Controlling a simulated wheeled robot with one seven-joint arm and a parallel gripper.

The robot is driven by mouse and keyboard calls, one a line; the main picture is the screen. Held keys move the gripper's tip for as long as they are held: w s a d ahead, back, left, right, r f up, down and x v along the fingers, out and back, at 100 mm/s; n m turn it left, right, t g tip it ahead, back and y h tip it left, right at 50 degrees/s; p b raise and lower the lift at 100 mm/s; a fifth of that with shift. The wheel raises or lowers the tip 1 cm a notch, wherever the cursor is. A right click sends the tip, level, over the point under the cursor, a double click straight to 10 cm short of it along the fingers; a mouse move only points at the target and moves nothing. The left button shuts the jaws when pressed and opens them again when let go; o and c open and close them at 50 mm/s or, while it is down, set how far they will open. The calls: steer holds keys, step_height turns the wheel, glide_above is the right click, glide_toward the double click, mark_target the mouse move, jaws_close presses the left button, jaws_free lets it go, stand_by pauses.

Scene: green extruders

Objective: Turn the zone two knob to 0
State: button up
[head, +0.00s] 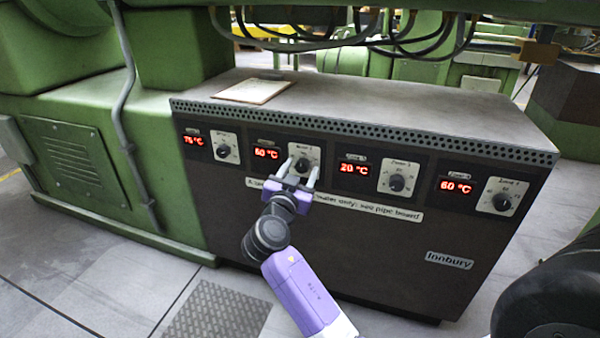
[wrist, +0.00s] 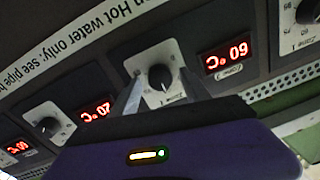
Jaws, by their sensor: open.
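The second knob from the left (head: 302,165) is a dark round knob on a white dial plate, right of a red display (head: 267,153) reading 60 °C. The plate's small zone label is too small to read surely. My gripper (head: 299,171) is open in front of this plate, one finger on each side of the knob. The wrist view, seen upside down, shows the knob (wrist: 160,77) between the fingers of my gripper (wrist: 160,82), which look apart from it. Its exact pointer direction cannot be told.
Other knobs sit on the same dark cabinet (head: 330,260): one left (head: 223,151) by a 75 °C display, two right (head: 397,183) (head: 502,202) by 20 °C and 60 °C displays. A clipboard (head: 252,91) lies on top. Cables (head: 330,40) hang above. The floor in front is partly clear.

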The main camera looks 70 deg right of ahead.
jaws_close()
